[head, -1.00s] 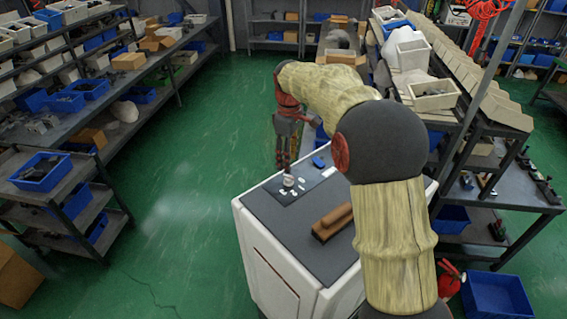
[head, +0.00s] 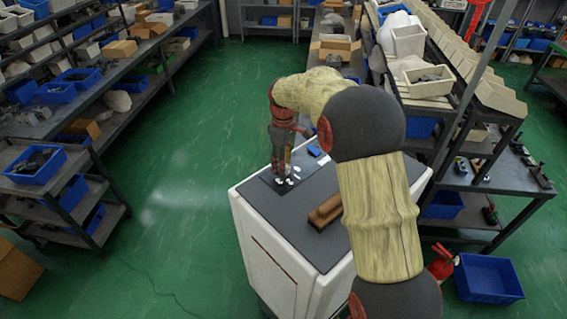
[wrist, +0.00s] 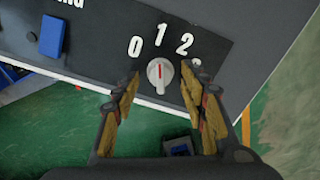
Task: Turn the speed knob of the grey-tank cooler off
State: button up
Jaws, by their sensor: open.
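The cooler is a white cabinet (head: 262,255) with a dark grey top. A round light knob (wrist: 159,73) sits on the black dial panel (wrist: 100,45) on that top. The numbers 0, 1 and 2 show around it, and a further one is partly hidden by a finger. A thin red mark on the knob appears to point roughly towards the 1. My gripper (wrist: 161,80) is open, with one finger on each side of the knob and apparently apart from it. In the head view my gripper (head: 281,172) is over the panel and mostly hides the knob. No grey tank is identifiable.
A blue block (wrist: 52,36) lies on the panel, left of the numbers in the wrist view. A brown block (head: 326,211) lies on the cabinet top. Shelves with bins (head: 60,125) stand left, and a loaded rack (head: 480,150) right. Green floor is clear at left.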

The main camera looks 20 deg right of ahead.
jog(key=shift+c, duration=1.2)
grip_shut()
jog(key=shift+m, duration=0.3)
jog(key=m, duration=0.4)
jog(key=shift+b, duration=0.4)
jog(key=m, duration=0.5)
jog(key=shift+d, duration=0.15)
jog(key=m, duration=0.4)
jog(key=shift+b, duration=0.4)
jog(key=shift+d+m, duration=0.1)
jog(key=shift+m, duration=2)
